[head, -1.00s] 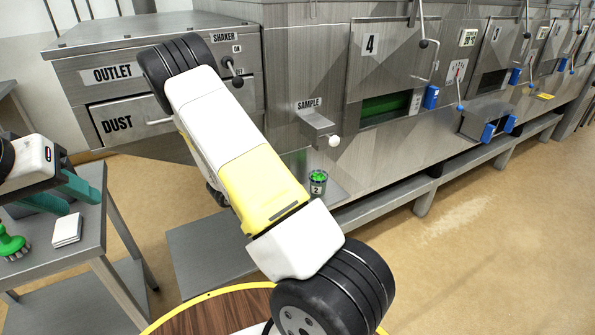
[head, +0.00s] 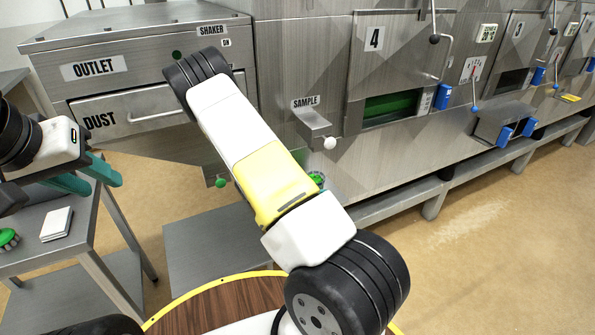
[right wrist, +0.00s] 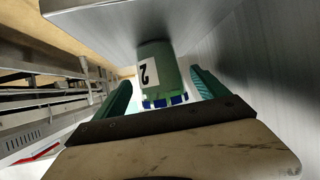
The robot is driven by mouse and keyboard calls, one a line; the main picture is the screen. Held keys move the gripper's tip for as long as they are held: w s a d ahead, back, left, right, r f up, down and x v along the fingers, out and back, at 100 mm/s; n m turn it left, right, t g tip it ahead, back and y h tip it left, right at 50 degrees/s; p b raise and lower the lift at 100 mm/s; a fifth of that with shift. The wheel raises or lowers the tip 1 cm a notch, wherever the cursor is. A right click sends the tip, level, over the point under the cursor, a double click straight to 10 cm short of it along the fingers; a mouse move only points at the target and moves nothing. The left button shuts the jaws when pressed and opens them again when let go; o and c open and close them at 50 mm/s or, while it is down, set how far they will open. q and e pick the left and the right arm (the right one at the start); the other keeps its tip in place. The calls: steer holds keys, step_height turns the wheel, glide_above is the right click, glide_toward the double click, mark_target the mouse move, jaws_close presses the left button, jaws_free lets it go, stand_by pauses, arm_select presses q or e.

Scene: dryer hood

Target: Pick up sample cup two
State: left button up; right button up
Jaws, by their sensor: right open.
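Sample cup two (head: 316,180) shows only its green top in the head view. The rest is hidden behind my right arm. In the right wrist view, the green cup (right wrist: 155,68) with a white "2" label appears upside down against a grey metal shelf. My right gripper (right wrist: 160,80) is open, with one teal finger on each side of the cup. I cannot tell whether either finger touches it. In the head view the right gripper is hidden behind its arm. My left gripper (head: 88,178) is open and empty over the grey side table.
The SAMPLE spout (head: 315,125) with a white knob juts from the metal machine above the cup. The side table (head: 55,262) holds a white square stack (head: 57,224) and a green item (head: 8,240). A low metal shelf (head: 215,250) lies below the machine.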

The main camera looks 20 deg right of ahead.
steer(key=x, duration=0.4)
steer(key=shift+w+d+f, duration=0.15)
steer(key=shift+w+d, duration=0.05)
steer(key=shift+d, duration=0.1)
steer(key=c, duration=1.8)
steer(key=shift+r, duration=0.2)
